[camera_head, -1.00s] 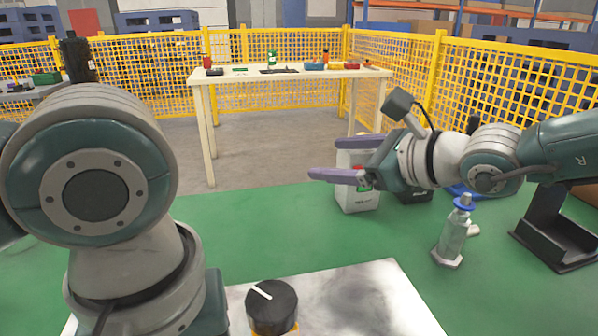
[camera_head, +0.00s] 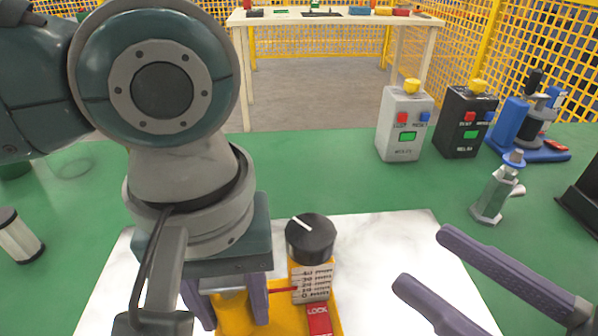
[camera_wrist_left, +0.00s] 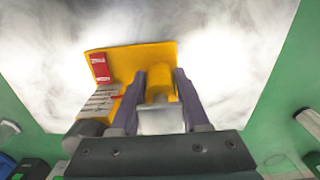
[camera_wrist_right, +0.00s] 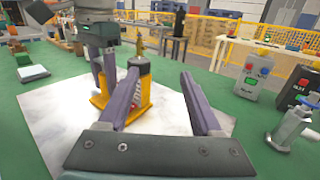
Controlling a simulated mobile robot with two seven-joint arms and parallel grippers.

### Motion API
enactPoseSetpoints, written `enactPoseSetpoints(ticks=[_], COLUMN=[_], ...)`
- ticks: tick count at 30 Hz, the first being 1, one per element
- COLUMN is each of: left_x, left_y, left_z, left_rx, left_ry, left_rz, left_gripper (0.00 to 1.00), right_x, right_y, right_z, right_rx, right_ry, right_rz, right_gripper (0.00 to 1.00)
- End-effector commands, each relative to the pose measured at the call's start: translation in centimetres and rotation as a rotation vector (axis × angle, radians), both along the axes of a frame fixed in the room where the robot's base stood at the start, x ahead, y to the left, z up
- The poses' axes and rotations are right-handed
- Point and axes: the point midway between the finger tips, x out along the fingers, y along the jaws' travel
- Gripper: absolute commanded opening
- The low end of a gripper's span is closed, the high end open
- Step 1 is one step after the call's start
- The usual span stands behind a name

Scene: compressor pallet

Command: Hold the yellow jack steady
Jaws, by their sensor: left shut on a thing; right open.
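The yellow jack (camera_head: 314,267) stands on a white plate (camera_head: 380,232). It has a black knob (camera_head: 310,238) with a white line, a marked scale and a red LOCK tab (camera_head: 319,320). My left gripper (camera_head: 228,306) points down with its fingers on either side of the jack's yellow cylinder, shut on it; my arm hides part of the jack. The left wrist view shows the fingers (camera_wrist_left: 160,84) around the cylinder and the yellow base (camera_wrist_left: 140,58) on the plate. My right gripper (camera_head: 422,260) is open and empty, to the right of the jack and apart from it.
A grey box (camera_head: 404,140) and a black box (camera_head: 467,128) with buttons stand on the green table (camera_head: 300,172) behind. The plate's middle right is clear.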

Motion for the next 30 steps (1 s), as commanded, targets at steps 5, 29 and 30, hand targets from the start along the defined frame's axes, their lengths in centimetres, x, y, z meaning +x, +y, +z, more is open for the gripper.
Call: enactPoseSetpoints(ticks=[5, 29, 30], left_x=[0.0, 0.0, 0.0], left_y=[0.0, 0.0, 0.0], left_z=[0.0, 0.0, 0.0], left_rx=[0.0, 0.0, 0.0], left_ry=[0.001, 0.001, 0.001], left_rz=[-0.001, 0.0, 0.0], left_gripper=[0.0, 0.0, 0.0], right_x=[-2.2, 6.3, 6.3], right_y=[2.1, 9.6, 9.6], right_z=[-1.0, -1.2, -1.2], right_rx=[-0.024, -0.028, -0.028], right_ry=[0.004, 0.009, 0.009], right_rz=[0.066, 0.069, 0.069], right_gripper=[0.66, 0.66, 0.66])
